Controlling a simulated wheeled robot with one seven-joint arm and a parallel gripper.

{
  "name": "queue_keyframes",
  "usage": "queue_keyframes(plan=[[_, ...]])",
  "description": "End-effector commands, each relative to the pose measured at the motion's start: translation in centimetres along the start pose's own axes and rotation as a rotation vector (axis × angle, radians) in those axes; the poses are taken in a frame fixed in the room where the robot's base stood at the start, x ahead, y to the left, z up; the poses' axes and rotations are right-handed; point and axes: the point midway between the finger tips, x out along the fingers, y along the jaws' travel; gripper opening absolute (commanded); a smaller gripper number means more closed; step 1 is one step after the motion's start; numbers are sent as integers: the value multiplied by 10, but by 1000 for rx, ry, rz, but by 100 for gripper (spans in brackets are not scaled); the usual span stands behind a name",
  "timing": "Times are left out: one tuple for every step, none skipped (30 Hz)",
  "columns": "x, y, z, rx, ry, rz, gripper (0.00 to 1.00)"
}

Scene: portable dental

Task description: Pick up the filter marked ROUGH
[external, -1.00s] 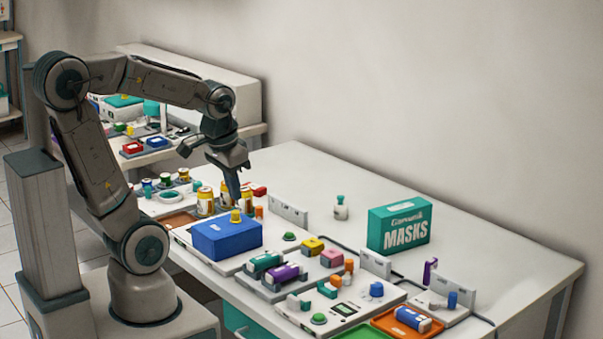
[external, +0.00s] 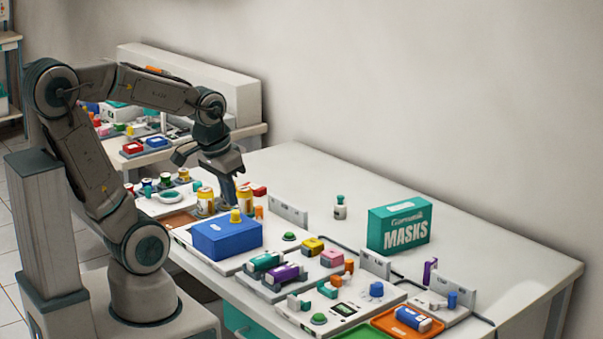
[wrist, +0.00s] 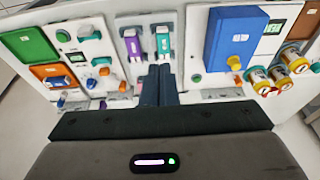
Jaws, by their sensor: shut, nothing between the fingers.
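I cannot read the word ROUGH on anything in either view. Candidates are yellow cylinders with pale bands: one (external: 205,202) and another (external: 245,199) stand upright by the blue box in the external view. Yellow cylinders also show at the right of the wrist view (wrist: 280,78); their print is too small to read. My gripper (external: 229,197) points down between and behind these two cylinders in the external view. Its fingers (wrist: 160,72) are together and empty in the wrist view. I cannot tell whether they touch anything.
A blue box (external: 227,239) with a yellow knob stands in front of the cylinders. Teal and purple pieces (external: 286,274) sit on a white holder to the right. A teal MASKS box (external: 398,227) stands farther back. The table's back middle is mostly clear.

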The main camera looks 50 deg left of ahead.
Motion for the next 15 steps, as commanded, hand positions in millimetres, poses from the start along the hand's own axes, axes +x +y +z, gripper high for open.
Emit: queue_keyframes(plan=[[0, 0, 0, 0, 0, 0, 0], [0, 0, 0, 0, 0, 0, 0], [0, 0, 0, 0, 0, 0, 0], [0, 0, 0, 0, 0, 0, 0], [0, 0, 0, 0, 0, 0, 0], [0, 0, 0, 0, 0, 0, 0], [0, 0, 0, 0, 0, 0, 0], [0, 0, 0, 0, 0, 0, 0], [0, 0, 0, 0, 0, 0, 0], [0, 0, 0, 0, 0, 0, 0], [0, 0, 0, 0, 0, 0, 0], [0, 0, 0, 0, 0, 0, 0], [0, 0, 0, 0, 0, 0, 6], [0, 0, 0, 0, 0, 0, 14], [0, 0, 0, 0, 0, 0, 25]])
